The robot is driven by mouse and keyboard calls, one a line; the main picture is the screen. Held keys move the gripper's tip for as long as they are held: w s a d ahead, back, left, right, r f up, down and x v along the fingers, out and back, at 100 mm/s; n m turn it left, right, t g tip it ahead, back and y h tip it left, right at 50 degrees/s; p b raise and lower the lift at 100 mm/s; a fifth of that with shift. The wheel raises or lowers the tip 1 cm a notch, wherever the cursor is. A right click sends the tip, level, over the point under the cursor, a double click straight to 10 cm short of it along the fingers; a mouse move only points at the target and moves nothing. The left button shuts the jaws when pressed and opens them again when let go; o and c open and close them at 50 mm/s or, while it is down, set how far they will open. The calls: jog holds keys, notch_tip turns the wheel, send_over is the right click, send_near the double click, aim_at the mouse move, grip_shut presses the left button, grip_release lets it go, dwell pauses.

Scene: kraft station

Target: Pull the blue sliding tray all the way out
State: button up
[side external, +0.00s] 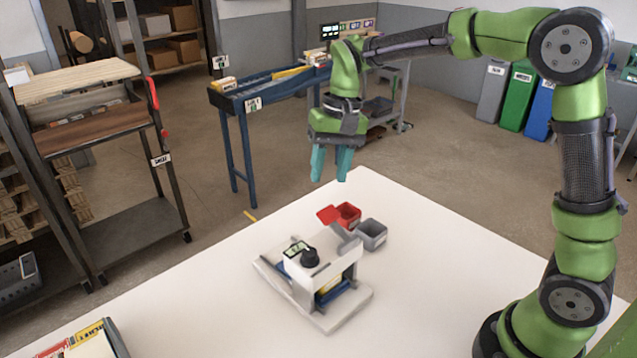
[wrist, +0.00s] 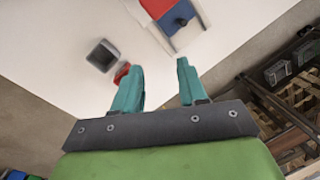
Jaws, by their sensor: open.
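The blue sliding tray (side external: 338,293) sits low in a white station (side external: 325,262) on the white table, and only parts of its blue edge show under the housing. Something yellow shows within or beside it. In the wrist view a blue surface (wrist: 177,18) with a dark round spot shows at the top, beside red; I cannot tell if this is the tray. My gripper (side external: 330,176) is open and empty, pointing down, well above the table and behind the station. Its teal fingers (wrist: 160,68) stand apart in the wrist view.
A black knob (side external: 310,257) rises from the station's top. A book-like stack (side external: 85,340) lies at the front left. The table's right side is clear.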

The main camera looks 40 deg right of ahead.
aim_at(293, 245)
jog(key=shift+w+a+f+m+g+y, duration=0.6)
jog(key=shift+w+a+m+g, duration=1.2)
jog(key=shift+w, duration=1.3)
jog(key=x, duration=1.6)
jog(key=shift+w+f, duration=0.15)
grip_shut()
